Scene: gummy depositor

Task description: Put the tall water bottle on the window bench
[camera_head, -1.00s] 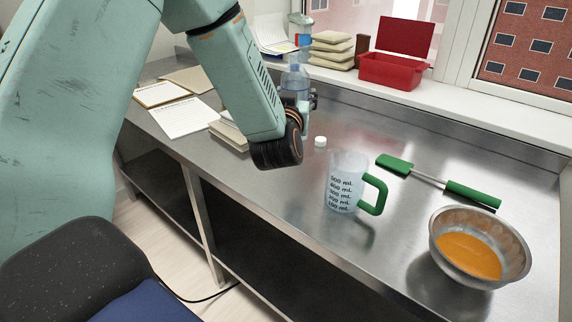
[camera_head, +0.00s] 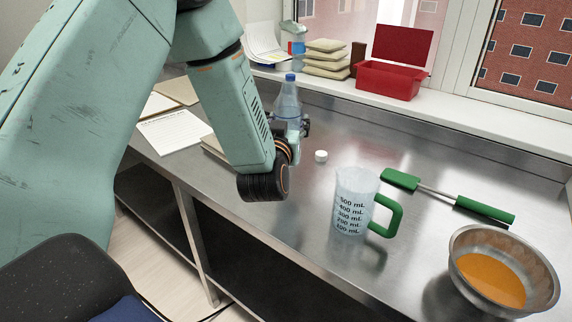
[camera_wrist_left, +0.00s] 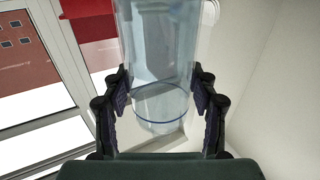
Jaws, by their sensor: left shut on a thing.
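The tall water bottle (camera_head: 288,101) is clear and bluish with a blue cap. It stands upright over the back of the steel counter in the head view. My left gripper (camera_head: 291,127) is shut on its lower part. In the left wrist view the bottle (camera_wrist_left: 156,45) fills the space between the two fingers of my left gripper (camera_wrist_left: 158,98). My wrist hides the bottle's base in the head view, so I cannot tell how far it is from the counter. The window bench (camera_head: 477,120) is the white ledge behind the counter. My right gripper is not in view.
On the bench are a red open box (camera_head: 388,80), stacked beige packets (camera_head: 325,60) and a clear container (camera_head: 293,38). On the counter are a white cap (camera_head: 321,156), a measuring jug (camera_head: 353,200), a green spatula (camera_head: 440,192) and a bowl (camera_head: 500,270). The bench's right part is clear.

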